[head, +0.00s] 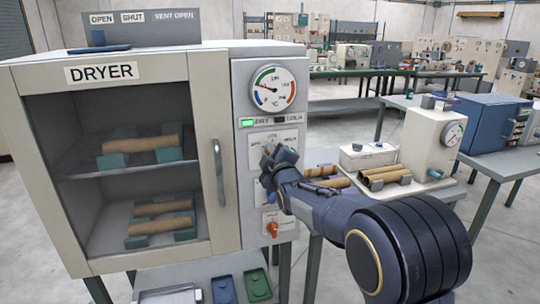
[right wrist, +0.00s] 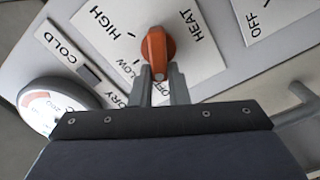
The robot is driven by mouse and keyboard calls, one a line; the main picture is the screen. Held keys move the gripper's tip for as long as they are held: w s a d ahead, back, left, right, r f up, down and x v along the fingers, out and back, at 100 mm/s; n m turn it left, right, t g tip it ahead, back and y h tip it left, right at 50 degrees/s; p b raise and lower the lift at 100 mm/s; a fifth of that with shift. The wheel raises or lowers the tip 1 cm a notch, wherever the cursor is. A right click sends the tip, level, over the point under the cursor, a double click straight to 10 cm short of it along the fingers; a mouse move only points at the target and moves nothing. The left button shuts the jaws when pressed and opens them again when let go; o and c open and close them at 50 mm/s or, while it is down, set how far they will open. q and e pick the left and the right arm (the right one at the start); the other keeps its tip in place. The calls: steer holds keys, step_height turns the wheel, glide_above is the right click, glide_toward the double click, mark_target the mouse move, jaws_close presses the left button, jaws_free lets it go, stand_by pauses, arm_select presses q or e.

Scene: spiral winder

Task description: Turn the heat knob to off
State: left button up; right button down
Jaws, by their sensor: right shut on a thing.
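The heat knob (right wrist: 157,50) is orange, on a white plate printed HIGH, LOW, OFF and HEAT in the right wrist view. My right gripper (right wrist: 160,84) is shut on its pointer end, one finger on each side. The white mark at the pointer's tip faces the gripper, on the side of the LOW and OFF labels; the fingers partly cover the plate there. In the head view my right gripper (head: 268,160) is at the upper plate of the dryer (head: 222,60) panel and hides the heat knob. My left gripper is not in view.
A round gauge (head: 273,88) and a lit green DRY lamp (head: 247,123) are above the plate. Another orange knob (head: 272,229) sits lower on the panel. The dryer door's handle (head: 218,172) is left of my gripper. A bench with a white machine (head: 432,140) stands to the right.

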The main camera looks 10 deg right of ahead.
steer(key=shift+f, duration=0.1)
steer(key=c, duration=1.4)
jaws_free()
steer(key=shift+s, duration=0.15)
steer(key=s, duration=0.7)
steer(key=shift+s+d+b, duration=0.15)
steer(key=shift+s+b, duration=0.15)
steer(key=shift+b, duration=0.05)
